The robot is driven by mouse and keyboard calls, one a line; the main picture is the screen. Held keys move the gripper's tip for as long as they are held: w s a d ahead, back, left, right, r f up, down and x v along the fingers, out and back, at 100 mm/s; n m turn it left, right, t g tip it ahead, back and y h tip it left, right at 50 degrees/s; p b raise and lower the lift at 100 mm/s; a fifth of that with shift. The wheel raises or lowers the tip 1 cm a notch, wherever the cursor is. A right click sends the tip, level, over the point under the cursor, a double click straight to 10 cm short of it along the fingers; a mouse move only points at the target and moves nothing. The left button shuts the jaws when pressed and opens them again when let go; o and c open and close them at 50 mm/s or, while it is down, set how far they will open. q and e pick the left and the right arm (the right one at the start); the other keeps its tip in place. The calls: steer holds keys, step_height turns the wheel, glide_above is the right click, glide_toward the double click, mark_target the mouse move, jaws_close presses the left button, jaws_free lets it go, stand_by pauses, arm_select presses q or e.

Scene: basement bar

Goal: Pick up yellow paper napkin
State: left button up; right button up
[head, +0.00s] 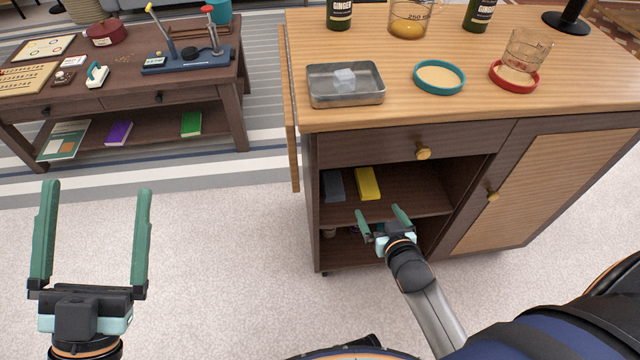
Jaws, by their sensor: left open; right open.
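The yellow paper napkin (368,184) looks like a small folded yellow stack. It lies on the upper open shelf (410,196) of the wooden bar cabinet, beside a dark grey folded item. My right gripper (381,212) is open and empty in front of the shelf opening, just below the yellow napkin in the picture and apart from it. Its fingers point toward the cabinet. My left gripper (96,190) is open and empty over the pale carpet at the left, far from the cabinet.
The dark grey item (333,186) sits left of the napkin. The cabinet top holds a metal tray (346,99), a teal-rimmed dish (439,78), a red-rimmed dish (500,78), a glass and bottles. A closed door (550,185) is at right. A low table (120,115) stands at left.

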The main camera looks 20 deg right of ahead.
step_height(320, 180, down, 2)
steer(key=w+d+f+b, duration=0.1)
steer(key=b, duration=0.4)
glide_toward(368, 185)
steer(key=w, duration=0.1)
steer(key=w+f, duration=0.1)
steer(key=shift+w+a+f+m+h, duration=0.1)
steer(key=shift+w+f+m+h, duration=0.15)
steer(key=shift+m+h, duration=0.15)
steer(key=b+x, duration=0.2)
steer(key=x, duration=0.2)
steer(key=shift+f+b, duration=0.1)
steer(key=shift+b, duration=0.2)
steer(key=shift+w+d+f, duration=0.15)
steer(key=shift+w+d, duration=0.15)
steer(key=shift+w, duration=0.25)
arm_select(q)
steer(key=s+f+h, duration=0.1)
steer(key=s+f+m+h, duration=0.1)
steer(key=f, duration=0.1)
steer(key=s+d+f+m+h, duration=0.1)
steer(key=shift+f+h, duration=0.35)
steer(key=shift+h, duration=0.05)
arm_select(e)
steer(key=shift+c, duration=0.2)
steer(key=c, duration=1.3)
